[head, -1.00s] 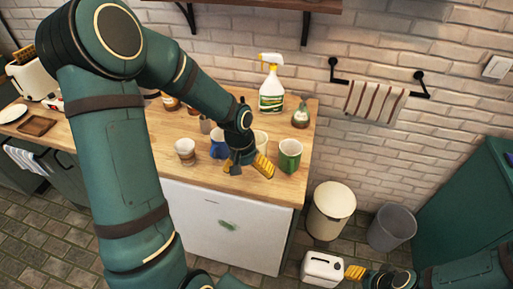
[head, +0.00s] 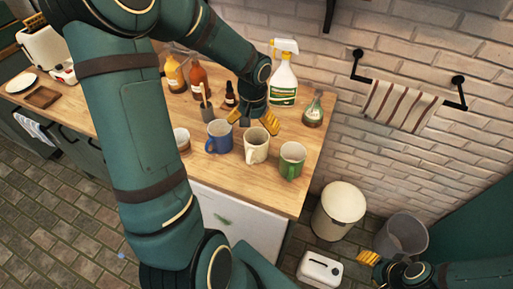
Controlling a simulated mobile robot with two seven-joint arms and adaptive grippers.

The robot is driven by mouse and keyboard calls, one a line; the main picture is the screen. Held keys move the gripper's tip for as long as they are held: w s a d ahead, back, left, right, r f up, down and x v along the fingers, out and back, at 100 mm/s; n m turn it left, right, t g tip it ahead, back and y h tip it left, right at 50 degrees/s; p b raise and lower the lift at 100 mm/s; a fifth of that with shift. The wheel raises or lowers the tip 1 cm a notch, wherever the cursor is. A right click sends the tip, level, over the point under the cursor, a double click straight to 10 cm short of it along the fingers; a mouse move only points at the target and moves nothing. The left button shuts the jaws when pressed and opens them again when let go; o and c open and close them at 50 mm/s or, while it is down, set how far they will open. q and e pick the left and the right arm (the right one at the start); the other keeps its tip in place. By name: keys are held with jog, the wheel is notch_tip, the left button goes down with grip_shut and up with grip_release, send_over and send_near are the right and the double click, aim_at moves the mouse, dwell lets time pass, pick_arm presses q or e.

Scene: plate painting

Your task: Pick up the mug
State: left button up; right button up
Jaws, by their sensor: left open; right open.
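Several mugs stand upright in a row near the front edge of the wooden counter. They are a blue mug (head: 219,137), a cream mug (head: 256,146) with its handle toward the front, and a green mug (head: 291,160) at the right end. A pale cup (head: 182,139) at the left is partly hidden by my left arm. My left gripper (head: 253,120) is open and empty, with yellow fingertips spread just above and behind the cream mug in the picture. My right gripper (head: 369,258) is open, low at the bottom right, away from the counter.
A spray bottle (head: 283,75) and a small glass bottle (head: 313,110) stand behind the mugs. Amber bottles (head: 197,78) and a dropper bottle (head: 230,95) stand further left. Two bins (head: 337,211) (head: 402,237) and a white container (head: 319,269) are on the floor.

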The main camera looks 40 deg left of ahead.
pick_arm(q)
send_over(256, 142)
jog(key=s+d, duration=0.3)
jog(key=f, duration=0.8)
jog(key=shift+a+f+b, duration=0.2)
jog(key=shift+a+b, duration=0.05)
jog(key=shift+b, duration=0.05)
jog(key=c, duration=1.1)
